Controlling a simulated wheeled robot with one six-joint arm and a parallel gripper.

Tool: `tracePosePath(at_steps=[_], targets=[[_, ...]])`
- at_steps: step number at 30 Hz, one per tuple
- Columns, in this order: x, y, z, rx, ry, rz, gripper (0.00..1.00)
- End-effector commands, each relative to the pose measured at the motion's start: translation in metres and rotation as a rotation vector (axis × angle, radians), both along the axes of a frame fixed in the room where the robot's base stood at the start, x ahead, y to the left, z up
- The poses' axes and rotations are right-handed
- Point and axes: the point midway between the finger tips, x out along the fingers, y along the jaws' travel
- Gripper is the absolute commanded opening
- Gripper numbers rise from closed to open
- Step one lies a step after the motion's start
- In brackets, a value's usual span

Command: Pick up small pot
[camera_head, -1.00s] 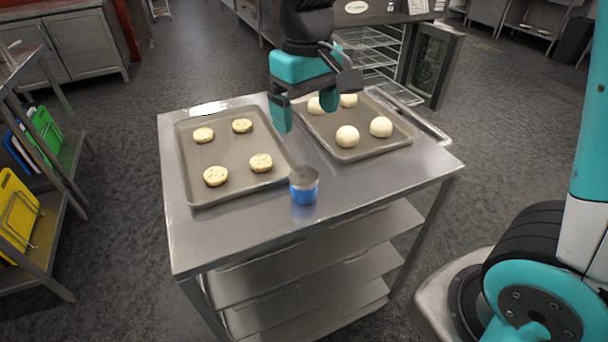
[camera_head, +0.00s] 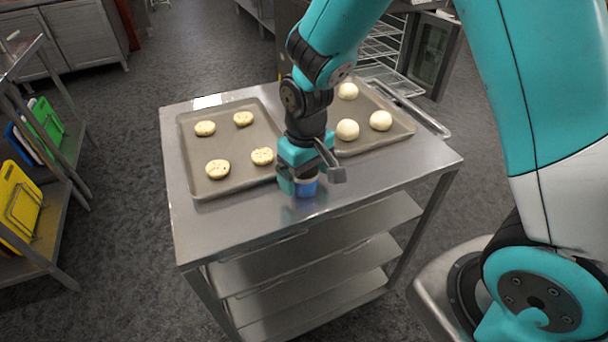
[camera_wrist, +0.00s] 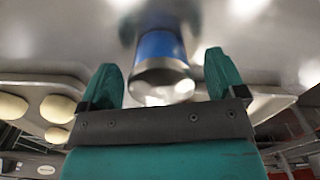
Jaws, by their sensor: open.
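The small pot is a small blue cylinder (camera_head: 306,188) with a metallic rim, standing on the steel table (camera_head: 225,222) near its front edge. My gripper (camera_head: 299,186) is low over the table at the pot and hides part of it in the head view. In the wrist view the pot (camera_wrist: 160,55) stands between the two teal fingers (camera_wrist: 165,82), with its open silvery top toward my gripper. A gap shows between the pot and each finger. The fingers are open and hold nothing.
A tray with several cookies (camera_head: 187,150) lies on the table's left. Another tray with several pale dough balls (camera_head: 402,140) lies at the back right, close behind my gripper. The table's front strip is clear. A shelf with coloured boards (camera_head: 20,205) stands at left.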

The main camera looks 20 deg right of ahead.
Motion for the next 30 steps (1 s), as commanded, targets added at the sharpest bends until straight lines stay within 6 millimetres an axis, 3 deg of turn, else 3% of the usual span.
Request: tracePosePath(at_steps=[4,11,18,20,30], targets=[[-0.0003,-0.0001,-0.0133,0.0,0.0,0.0,0.89],[-0.0001,0.0,-0.0146,0.0,-0.001,0.0,0.89],[0.0,0.0,-0.0143,0.0,-0.001,0.0,0.34],[0.0001,0.0,-0.0141,0.001,-0.002,0.0,0.28],[0.0008,0.0002,-0.0077,0.001,-0.004,0.0,0.28]])
